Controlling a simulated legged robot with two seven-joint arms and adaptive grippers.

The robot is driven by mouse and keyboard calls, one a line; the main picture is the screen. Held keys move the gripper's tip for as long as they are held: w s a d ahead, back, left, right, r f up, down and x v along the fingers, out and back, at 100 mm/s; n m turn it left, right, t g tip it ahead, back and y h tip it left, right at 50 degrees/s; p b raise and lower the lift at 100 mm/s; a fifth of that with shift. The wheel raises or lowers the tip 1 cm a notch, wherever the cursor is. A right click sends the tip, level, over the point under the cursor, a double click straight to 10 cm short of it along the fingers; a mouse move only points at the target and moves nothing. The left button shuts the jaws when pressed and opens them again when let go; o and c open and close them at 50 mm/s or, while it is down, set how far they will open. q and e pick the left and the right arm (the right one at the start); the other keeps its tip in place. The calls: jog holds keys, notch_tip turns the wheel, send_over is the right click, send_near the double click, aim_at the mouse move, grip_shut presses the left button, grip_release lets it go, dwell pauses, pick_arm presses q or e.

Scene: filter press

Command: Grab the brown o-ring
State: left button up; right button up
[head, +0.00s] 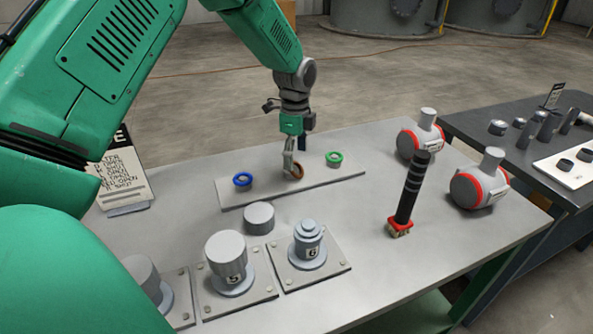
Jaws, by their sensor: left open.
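The brown o-ring (298,171) is at the middle of a flat grey plate (262,192) on the table, between a blue ring (243,180) on its left and a green ring (334,158) on its right. My left gripper (294,170) points down right at the brown o-ring, with its fingers over and in front of part of it. The left gripper is open. I cannot tell whether a finger touches the ring. My right gripper is not in view.
Numbered grey fittings on square plates stand in front, the one marked 6 (308,243) nearest the rings. A loose grey cylinder (259,218) stands close to the plate. A black-handled tool (410,190) stands upright at right, near two red-and-grey parts. A sign (122,175) stands at left.

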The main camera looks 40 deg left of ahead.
aim_at(296, 170)
pick_arm(q)
jog(key=f, duration=0.5)
jog(key=shift+w+d, duration=0.1)
jog(key=shift+w, duration=0.1)
jog(key=shift+c, duration=0.4)
jog(key=c, duration=0.8)
jog(key=shift+c, duration=0.3)
